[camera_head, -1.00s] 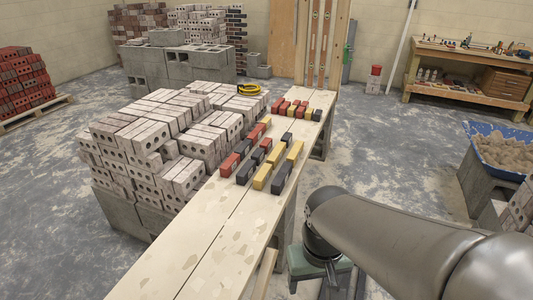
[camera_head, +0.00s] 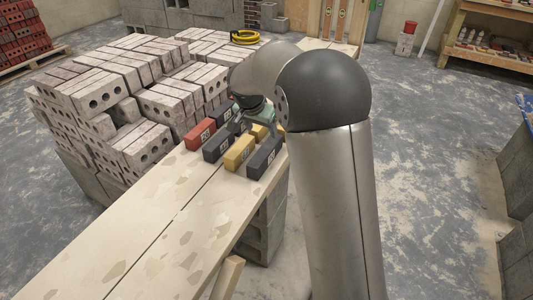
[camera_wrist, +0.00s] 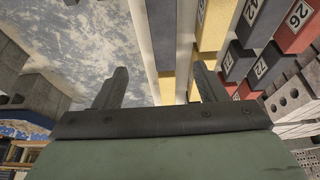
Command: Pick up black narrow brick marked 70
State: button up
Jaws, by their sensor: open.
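Black narrow bricks stand among red and yellow ones on the plank bench. In the head view, one black brick (camera_head: 264,158) is at the near right end of the front row and another (camera_head: 217,146) stands between a red and a yellow brick. I cannot read 70 on any of them. In the wrist view, a long black brick (camera_wrist: 162,30) shows above the gap between my fingers, its label not visible. My gripper (camera_wrist: 160,80) is open and empty above the rows. In the head view my arm partly hides it and the bricks behind.
A yellow brick (camera_head: 239,153) and a red brick (camera_head: 199,134) stand close beside the black ones. Stacked grey blocks (camera_head: 130,90) line the bench's left side. The near part of the plank bench (camera_head: 150,235) is clear.

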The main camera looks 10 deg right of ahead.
aim_at(266, 149)
jog(key=b+x, duration=0.1)
jog(key=x, duration=0.9)
jog(key=shift+s+f, duration=0.1)
jog(key=shift+s, duration=0.05)
jog(key=shift+a+x, duration=0.25)
jog(key=shift+x, duration=1.1)
jog(key=shift+a+x, duration=0.2)
jog(key=shift+x, duration=1.1)
jog(key=c, duration=1.4)
grip_shut()
